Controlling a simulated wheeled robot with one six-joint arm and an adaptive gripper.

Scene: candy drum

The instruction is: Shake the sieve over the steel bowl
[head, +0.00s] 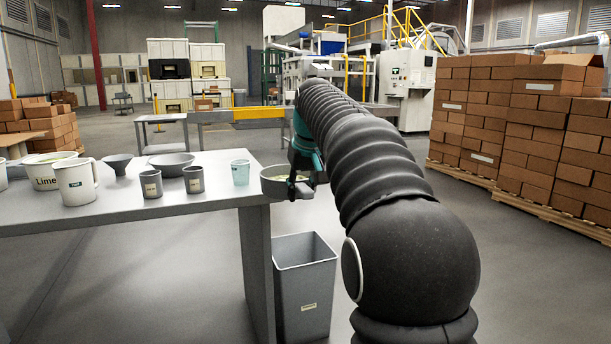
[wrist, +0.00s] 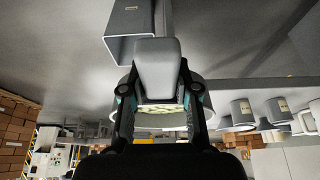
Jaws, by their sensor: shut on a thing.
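My gripper (head: 307,165) is shut on the grey handle (wrist: 158,65) of the sieve, between its two fingers in the wrist view (wrist: 158,88). The sieve (head: 274,188) is a round grey pan with pale yellow-green contents, partly hidden by the gripper and arm. It looks roughly level, at the table's right end, near tabletop height. Whether it overlaps the table edge is unclear. The steel bowl (head: 171,165) appears to be the wide grey bowl on the table, left of the sieve and apart from it.
The table (head: 120,208) also holds a pale blue cup (head: 240,173), two grey cups (head: 194,180), a funnel-like vessel (head: 118,164), a white jug (head: 76,182) and a Lime tub (head: 45,170). A grey bin (head: 303,290) stands beside the table. Stacked boxes (head: 540,130) are at right.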

